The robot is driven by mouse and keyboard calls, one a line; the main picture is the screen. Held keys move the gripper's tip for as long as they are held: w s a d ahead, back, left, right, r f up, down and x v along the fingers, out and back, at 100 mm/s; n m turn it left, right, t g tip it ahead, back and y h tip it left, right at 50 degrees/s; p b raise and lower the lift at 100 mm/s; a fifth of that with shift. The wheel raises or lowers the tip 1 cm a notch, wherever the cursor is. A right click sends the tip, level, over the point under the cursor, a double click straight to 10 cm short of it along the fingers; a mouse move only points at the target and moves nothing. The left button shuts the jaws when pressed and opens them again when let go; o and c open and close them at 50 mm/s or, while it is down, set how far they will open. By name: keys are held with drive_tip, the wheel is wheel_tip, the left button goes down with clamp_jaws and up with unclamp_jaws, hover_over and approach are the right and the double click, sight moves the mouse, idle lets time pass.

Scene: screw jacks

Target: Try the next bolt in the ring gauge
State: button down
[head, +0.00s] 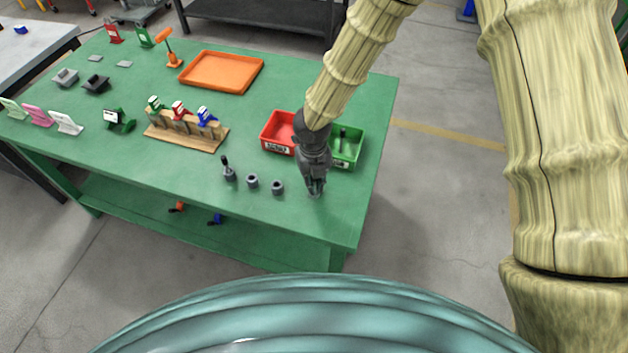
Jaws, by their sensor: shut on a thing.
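My gripper (316,188) points down over the front right of the green table, shut on a small dark thing that seems to be a bolt. The fingers hide most of it, and I cannot tell whether its tip is inside a ring. To the left, a dark bolt (226,163) stands upright in a round grey base (230,176). Two short grey ring-shaped pieces, one in the middle (252,181) and one nearer my gripper (277,188), stand with nothing in them. I cannot tell which piece is the ring gauge.
Behind my gripper are a red bin (279,132) and a green bin (352,153) with a dark bolt-like thing (342,136) in it. A wooden rack (186,134) with coloured tools and an orange tray (222,72) lie further back. The table's front right corner is clear.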

drive_tip(key=shift+f+b, duration=0.4)
drive_tip(key=shift+f, duration=0.65)
drive_tip(key=shift+r, duration=0.1)
idle(0.3)
drive_tip(key=shift+r+p, duration=3.2)
drive_tip(key=shift+f, duration=0.1)
